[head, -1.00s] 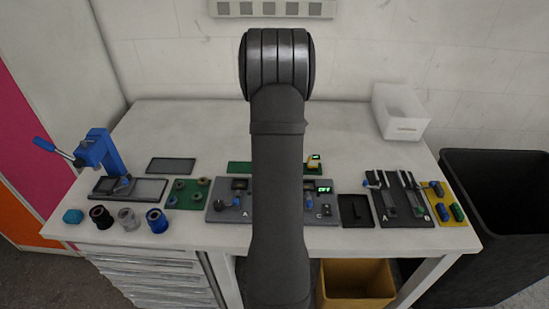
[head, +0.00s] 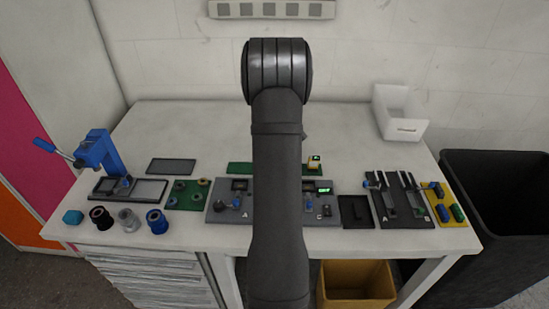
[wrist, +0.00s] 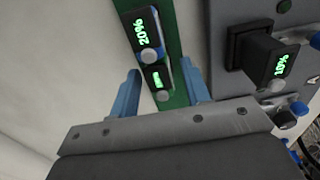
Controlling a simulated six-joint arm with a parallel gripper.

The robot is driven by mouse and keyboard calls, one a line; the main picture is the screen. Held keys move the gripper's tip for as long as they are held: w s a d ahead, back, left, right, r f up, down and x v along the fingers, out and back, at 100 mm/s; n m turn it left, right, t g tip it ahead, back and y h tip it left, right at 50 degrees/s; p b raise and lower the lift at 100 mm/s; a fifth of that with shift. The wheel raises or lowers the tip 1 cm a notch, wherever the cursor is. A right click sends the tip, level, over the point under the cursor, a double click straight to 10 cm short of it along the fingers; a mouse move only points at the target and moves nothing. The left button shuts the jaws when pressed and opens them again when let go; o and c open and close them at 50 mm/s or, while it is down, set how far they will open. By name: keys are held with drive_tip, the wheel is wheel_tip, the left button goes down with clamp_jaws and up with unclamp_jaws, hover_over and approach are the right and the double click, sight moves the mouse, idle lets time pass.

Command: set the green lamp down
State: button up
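In the wrist view, the two blue fingers of my gripper (wrist: 160,68) stand apart, with a small dark unit with a lit green display (wrist: 157,79) between or just beyond them. A gap shows on its right side. It sits on a green strip (wrist: 180,98) beside a second dark unit reading 20% (wrist: 143,33). I cannot tell whether either is the green lamp. In the head view, my arm hides my gripper and the middle of the green strip (head: 238,168).
A grey panel (head: 215,213) with knobs lies in front of the strip. A unit reading 10% (wrist: 279,65) stands on it. Right are a black tray (head: 354,225), a dark slotted board (head: 410,180) and a yellow tray (head: 466,221). The bench's back is clear, except for a white bin (head: 402,112).

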wheel_tip(320, 180, up, 12)
drive_tip(key=shift+r, duration=0.15)
idle(0.5)
drive_tip(key=shift+f, duration=4.2)
